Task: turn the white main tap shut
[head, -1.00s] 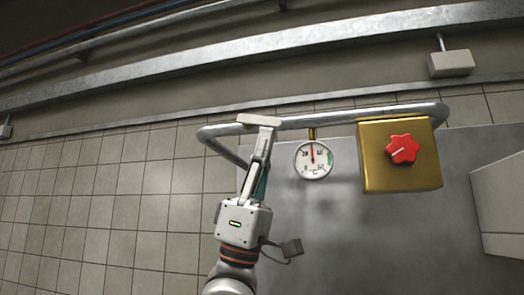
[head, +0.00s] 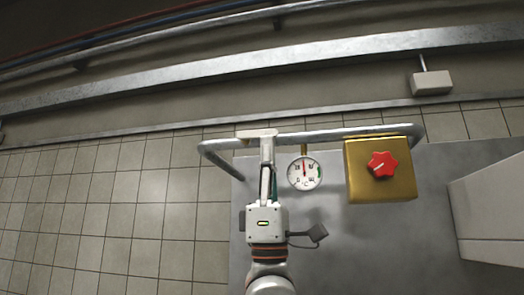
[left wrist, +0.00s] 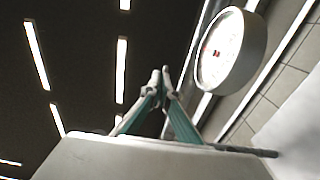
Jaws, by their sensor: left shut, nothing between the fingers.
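A white bar-shaped piece (head: 253,134), which looks like the main tap's handle, lies across the grey pipe (head: 330,138) near its left end, roughly in line with it. My left gripper (head: 267,152) reaches up from below, with its fingers at the right part of this bar. The fingers overlap the bar in the picture, so I cannot tell whether they touch it. In the left wrist view the left gripper's tips (left wrist: 163,76) are together with nothing between them. The tap cannot be made out there. My right gripper is not in view.
A round dial gauge (head: 305,171) hangs just right of my left gripper and shows large in the left wrist view (left wrist: 226,50). A gold box (head: 360,190) with a red knob (head: 382,164) is farther right. A pale block (head: 490,215) stands at the right edge.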

